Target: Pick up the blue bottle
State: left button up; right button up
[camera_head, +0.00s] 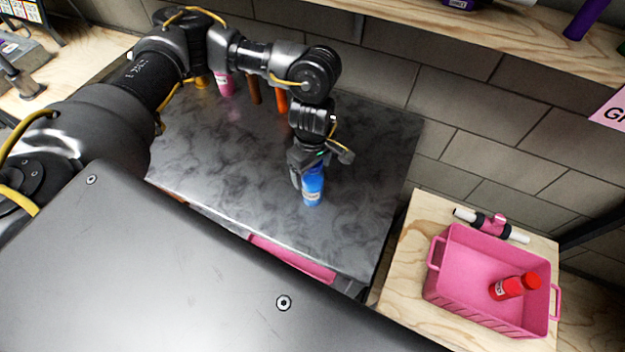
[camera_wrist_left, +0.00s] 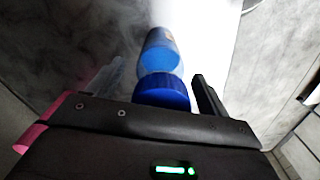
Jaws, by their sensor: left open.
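The blue bottle (camera_head: 313,188) stands on the dark marbled tabletop (camera_head: 361,206), near its right end. It also shows in the left wrist view, with its dark blue cap (camera_wrist_left: 163,91) toward the camera. My left gripper (camera_head: 308,166) is at the top of the bottle, reaching down from above. In the left wrist view its fingers (camera_wrist_left: 155,85) are open, one on each side of the cap. I cannot tell whether either finger touches the bottle. My right gripper is not in view.
Several other bottles, including a pink one (camera_head: 224,84) and an orange one (camera_head: 281,101), stand toward the table's back. A pink basket (camera_head: 462,252) holding a red bottle (camera_head: 507,289) is on a wooden surface at right. A shelf (camera_head: 500,38) runs above. The tabletop around the blue bottle is clear.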

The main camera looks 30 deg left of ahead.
pick_arm(q)
jog(key=shift+f, duration=0.25)
jog(key=shift+c, duration=0.5)
jog(key=c, duration=1.5)
jog(key=shift+r, duration=0.1)
jog(key=shift+w+r+b, duration=0.1)
jog(key=shift+r+b, duration=0.55)
jog(key=shift+r, duration=0.15)
jog(key=s+d+r+b, duration=0.4)
jog(key=d+r+b, duration=0.1)
jog(key=d+r, duration=0.6)
jog(key=shift+d, duration=1.2)
